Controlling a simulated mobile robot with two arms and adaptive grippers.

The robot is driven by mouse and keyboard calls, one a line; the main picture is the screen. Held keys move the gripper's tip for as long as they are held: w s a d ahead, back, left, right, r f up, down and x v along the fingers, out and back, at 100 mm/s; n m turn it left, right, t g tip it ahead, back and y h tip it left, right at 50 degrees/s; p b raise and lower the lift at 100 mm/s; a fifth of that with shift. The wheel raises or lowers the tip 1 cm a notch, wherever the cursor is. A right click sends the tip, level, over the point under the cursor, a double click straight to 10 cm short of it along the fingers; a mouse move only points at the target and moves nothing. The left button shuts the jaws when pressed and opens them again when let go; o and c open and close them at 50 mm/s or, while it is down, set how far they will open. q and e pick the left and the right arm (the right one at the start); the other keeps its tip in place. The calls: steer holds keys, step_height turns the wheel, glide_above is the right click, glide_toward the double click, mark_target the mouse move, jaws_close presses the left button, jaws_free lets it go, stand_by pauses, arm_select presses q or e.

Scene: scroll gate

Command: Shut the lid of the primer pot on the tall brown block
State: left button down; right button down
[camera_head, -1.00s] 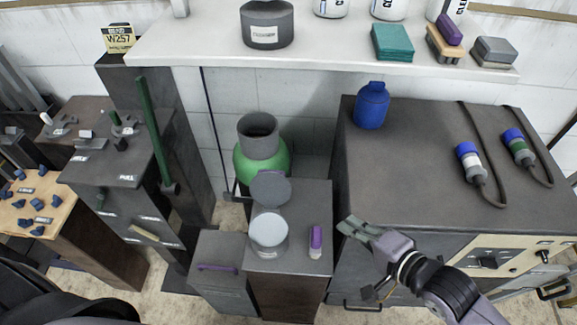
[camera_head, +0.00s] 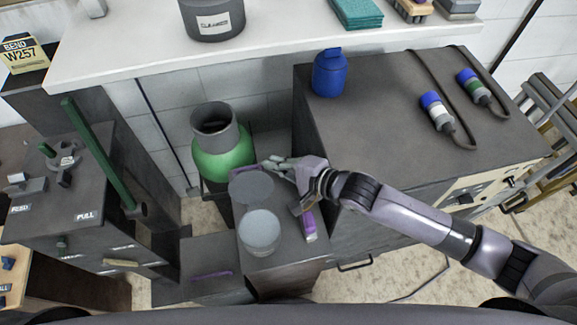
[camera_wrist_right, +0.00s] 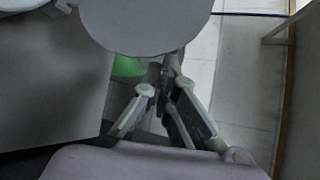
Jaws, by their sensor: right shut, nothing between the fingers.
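The primer pot (camera_head: 260,234) is a pale grey round pot on the tall brown block (camera_head: 288,258), which has a dark top. Its round grey lid (camera_head: 250,188) stands open on the far side of the pot. My right gripper (camera_head: 264,168) is shut and empty, with its fingertips at the lid's far edge. Whether they touch the lid is unclear. In the right wrist view, the lid (camera_wrist_right: 145,22) fills the top as a broad grey disc, just beyond the closed fingertips (camera_wrist_right: 166,70). My left gripper is out of view.
A purple and white item (camera_head: 309,225) lies right of the pot, close to my right wrist. A green bottle (camera_head: 222,158) with a grey collar stands behind the lid. A dark cabinet (camera_head: 400,130) rises on the right, under my right arm, with a blue bottle (camera_head: 330,74) on it.

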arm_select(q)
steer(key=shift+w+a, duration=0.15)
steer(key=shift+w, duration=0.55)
arm_select(e)
steer(key=shift+w+a, duration=0.1)
steer(key=shift+a, duration=0.2)
